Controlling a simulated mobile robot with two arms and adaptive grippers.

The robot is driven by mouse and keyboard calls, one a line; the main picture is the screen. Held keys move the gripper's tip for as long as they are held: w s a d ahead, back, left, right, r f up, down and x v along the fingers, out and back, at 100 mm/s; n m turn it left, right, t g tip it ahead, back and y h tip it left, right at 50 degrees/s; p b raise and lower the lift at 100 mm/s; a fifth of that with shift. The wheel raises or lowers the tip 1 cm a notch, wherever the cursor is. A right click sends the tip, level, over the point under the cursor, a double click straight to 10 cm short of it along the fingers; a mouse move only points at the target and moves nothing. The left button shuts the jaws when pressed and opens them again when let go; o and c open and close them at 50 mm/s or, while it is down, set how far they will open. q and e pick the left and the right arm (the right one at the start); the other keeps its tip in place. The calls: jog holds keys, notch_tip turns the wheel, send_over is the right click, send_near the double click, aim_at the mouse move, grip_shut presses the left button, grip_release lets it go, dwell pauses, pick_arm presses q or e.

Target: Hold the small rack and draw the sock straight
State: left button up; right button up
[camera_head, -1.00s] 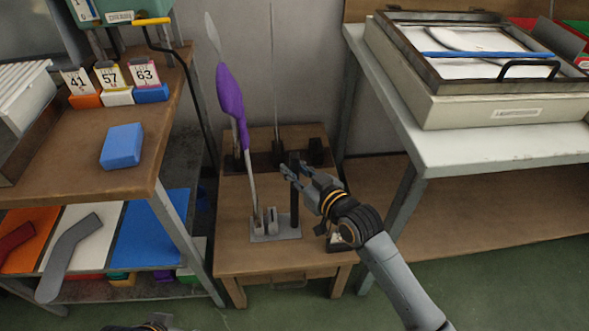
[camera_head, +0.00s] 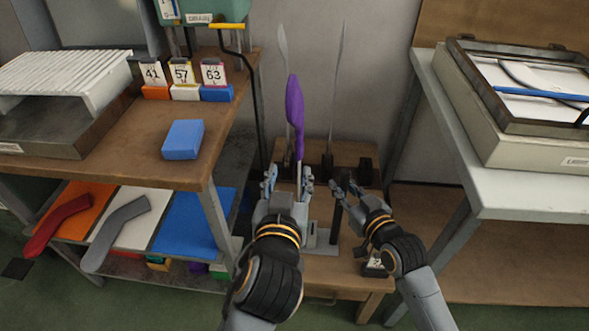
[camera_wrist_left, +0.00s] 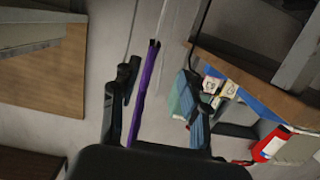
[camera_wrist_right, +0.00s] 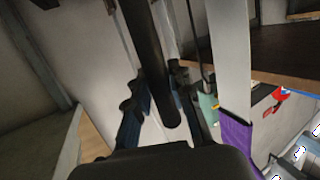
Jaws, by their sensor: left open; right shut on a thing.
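The purple sock (camera_head: 295,112) hangs on an upright pale board whose tip shows above it. The sock's lower end narrows down the board. The small rack (camera_head: 322,238) has a grey base and a black post (camera_head: 337,222). My right gripper (camera_head: 345,185) is shut on the black post, which also shows between its fingers in the right wrist view (camera_wrist_right: 150,65). My left gripper (camera_head: 289,182) is open, its fingers either side of the board's lower part. In the left wrist view the sock (camera_wrist_left: 145,90) is between the fingers, nearer the left one; contact cannot be told.
A second, bare board (camera_head: 338,80) stands behind. The left shelf holds a blue block (camera_head: 183,139) and number cards (camera_head: 182,75); red and grey socks lie below. A white bench (camera_head: 500,190) with a framed tray stands at right.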

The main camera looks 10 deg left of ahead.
aim_at(299, 146)
pick_arm(q)
jog(key=shift+t, duration=0.4)
jog(key=shift+w+d+r, duration=0.1)
jog(key=shift+w+d, duration=0.05)
jog(key=shift+w, duration=1.35)
jog(key=shift+w+d+r, duration=0.15)
jog(key=shift+w+d, duration=0.05)
jog(key=shift+w, duration=1.35)
jog(key=shift+w+d+r, duration=0.1)
jog(key=shift+w+d, duration=0.05)
jog(key=shift+w, duration=1.35)
grip_shut()
jog(key=shift+f, duration=0.3)
